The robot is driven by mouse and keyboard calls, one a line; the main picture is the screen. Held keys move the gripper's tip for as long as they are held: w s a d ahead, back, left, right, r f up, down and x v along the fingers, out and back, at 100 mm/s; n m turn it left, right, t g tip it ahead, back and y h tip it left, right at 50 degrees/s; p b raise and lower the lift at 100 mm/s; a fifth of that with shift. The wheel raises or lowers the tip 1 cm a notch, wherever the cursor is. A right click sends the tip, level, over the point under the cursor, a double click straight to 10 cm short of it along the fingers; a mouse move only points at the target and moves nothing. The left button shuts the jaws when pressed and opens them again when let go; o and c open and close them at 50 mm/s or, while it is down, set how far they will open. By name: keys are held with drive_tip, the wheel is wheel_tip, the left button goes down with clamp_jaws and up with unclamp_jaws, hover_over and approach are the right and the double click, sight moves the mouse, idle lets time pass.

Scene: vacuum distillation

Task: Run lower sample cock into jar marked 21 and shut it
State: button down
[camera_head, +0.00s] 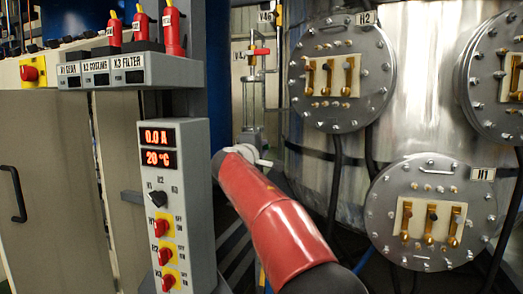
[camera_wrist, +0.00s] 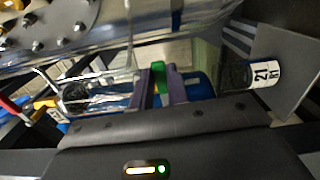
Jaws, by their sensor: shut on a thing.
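My gripper (camera_wrist: 161,88) is shut on a green handle (camera_wrist: 158,70) in the wrist view, with its two dark purple fingers on either side of it. This looks like the handle of the lower sample cock; its body and spout are not clear. A white label reading 21 (camera_wrist: 265,73) shows at the right of the wrist view, sideways, beside a dark rounded shape. The jar's outline and contents cannot be made out. In the head view, my red arm reaches toward the sample piping and hides the lower cock, jar and fingers.
A vertical sample pipe with a red-handled valve (camera_head: 259,52) stands beside the steel vessel (camera_head: 310,165). Flanged covers labelled H2 (camera_head: 343,105) and H1 (camera_head: 428,245) are on the vessel. A grey control box (camera_head: 185,200) stands close left of my arm. Black cables hang at the right.

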drive_tip(key=shift+f+m, duration=0.35)
drive_tip(key=shift+m, duration=0.05)
drive_tip(key=c, duration=1.4)
unclamp_jaws()
drive_tip(key=shift+r, duration=0.1)
drive_tip(key=shift+o, duration=0.2)
drive_tip(key=b+v, duration=0.2)
drive_tip(key=v, duration=0.5)
drive_tip(key=shift+s, duration=0.35)
drive_tip(key=shift+a, duration=0.1)
